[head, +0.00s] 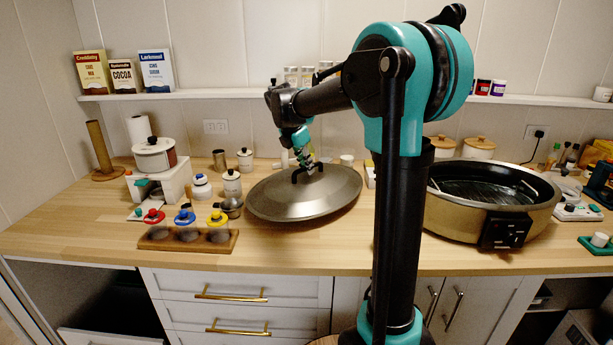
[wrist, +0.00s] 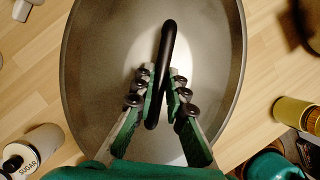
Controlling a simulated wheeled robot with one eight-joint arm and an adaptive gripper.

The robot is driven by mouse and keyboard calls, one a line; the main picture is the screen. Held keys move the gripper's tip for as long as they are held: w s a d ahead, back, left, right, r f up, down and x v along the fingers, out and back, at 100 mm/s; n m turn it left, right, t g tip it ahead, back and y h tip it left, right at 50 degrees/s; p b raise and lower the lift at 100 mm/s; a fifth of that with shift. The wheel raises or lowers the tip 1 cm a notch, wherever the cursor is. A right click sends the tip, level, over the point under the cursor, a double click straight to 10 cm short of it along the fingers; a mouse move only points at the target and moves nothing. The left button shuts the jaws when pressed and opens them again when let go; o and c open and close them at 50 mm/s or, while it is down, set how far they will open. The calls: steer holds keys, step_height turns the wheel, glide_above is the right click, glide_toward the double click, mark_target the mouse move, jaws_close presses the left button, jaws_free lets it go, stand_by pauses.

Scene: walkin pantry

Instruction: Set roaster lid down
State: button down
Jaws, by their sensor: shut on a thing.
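The roaster lid (head: 300,198) is a large grey oval dome with a black loop handle. In the head view it is over the wooden counter, left of the roaster, slightly tilted; I cannot tell whether its rim touches the counter. My gripper (head: 303,168) is above the lid's middle, at the handle. In the wrist view the lid (wrist: 100,90) fills the middle, and my gripper (wrist: 163,90) has its fingers closed on either side of the black handle (wrist: 168,50). The open roaster (head: 470,217), a brassy pan with a dark inside and a control box, stands at the right.
A wooden rack (head: 188,240) with red, blue and yellow-topped jars is left of the lid. White canisters (head: 232,184) stand close to the lid's left edge. The counter's front strip (head: 300,258) is clear.

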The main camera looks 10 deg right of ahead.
mark_target(306, 177)
steer(key=shift+f, duration=1.7)
steer(key=shift+f, duration=0.15)
steer(key=c, duration=1.6)
jaws_free()
steer(key=shift+o, duration=0.2)
steer(key=v, duration=1.2)
